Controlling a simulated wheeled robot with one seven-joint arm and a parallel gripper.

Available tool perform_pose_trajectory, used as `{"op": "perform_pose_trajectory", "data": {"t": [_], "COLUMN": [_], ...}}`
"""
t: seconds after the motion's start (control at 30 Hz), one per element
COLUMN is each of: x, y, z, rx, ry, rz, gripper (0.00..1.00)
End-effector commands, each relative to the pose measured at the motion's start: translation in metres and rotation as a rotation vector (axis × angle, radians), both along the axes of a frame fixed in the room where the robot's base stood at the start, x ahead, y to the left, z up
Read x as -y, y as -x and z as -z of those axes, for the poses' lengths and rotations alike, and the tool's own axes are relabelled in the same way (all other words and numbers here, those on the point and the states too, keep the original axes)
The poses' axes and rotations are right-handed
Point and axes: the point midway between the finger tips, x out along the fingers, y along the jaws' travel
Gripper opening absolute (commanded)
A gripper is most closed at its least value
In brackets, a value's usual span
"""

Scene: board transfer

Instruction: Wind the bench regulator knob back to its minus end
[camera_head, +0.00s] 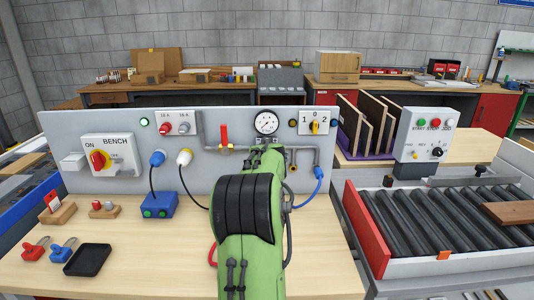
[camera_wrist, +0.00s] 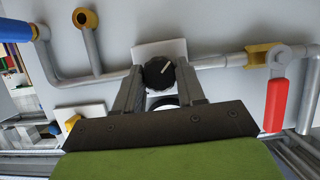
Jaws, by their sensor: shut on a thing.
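The regulator knob (camera_wrist: 158,73) is black and round with a white pointer line, in the middle of the wrist view. The line points to the upper right in that picture. A white plate (camera_wrist: 160,48) sits behind it on the grey panel; I cannot read any marks on it. My gripper (camera_wrist: 159,68) is shut on the knob, one finger on each side. In the head view my green arm hides the gripper and the knob. The round pressure gauge (camera_head: 266,123) shows just above the arm; its reading is too small to tell.
A red-handled valve (camera_wrist: 277,104) sits on the pipe near the knob and also shows in the head view (camera_head: 224,137). A blue hose connector (camera_head: 318,173) is right of the arm. A black tray (camera_head: 88,260) and padlocks lie at the bench's left.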

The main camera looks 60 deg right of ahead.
Motion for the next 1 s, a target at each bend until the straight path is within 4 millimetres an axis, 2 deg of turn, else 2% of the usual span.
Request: {"op": "perform_pose_trajectory", "data": {"t": [0.03, 0.07, 0.2, 0.23, 0.57, 0.67, 1.0], "x": [-0.001, -0.001, -0.001, -0.001, -0.006, -0.022, -0.101], "y": [0.001, 0.001, 0.0, 0.0, 0.003, 0.011, 0.05], "z": [0.006, 0.006, 0.004, 0.004, -0.001, -0.01, -0.047], "rx": [-0.007, -0.007, -0.005, -0.005, -0.001, 0.001, 0.002], "ry": [-0.013, -0.013, -0.01, -0.009, -0.004, -0.003, -0.003], "rz": [0.0, 0.0, 0.0, 0.0, 0.0, 0.0, -0.002], "gripper": [0.09, 0.41, 0.62, 0.64, 0.64, 0.64, 0.64]}}
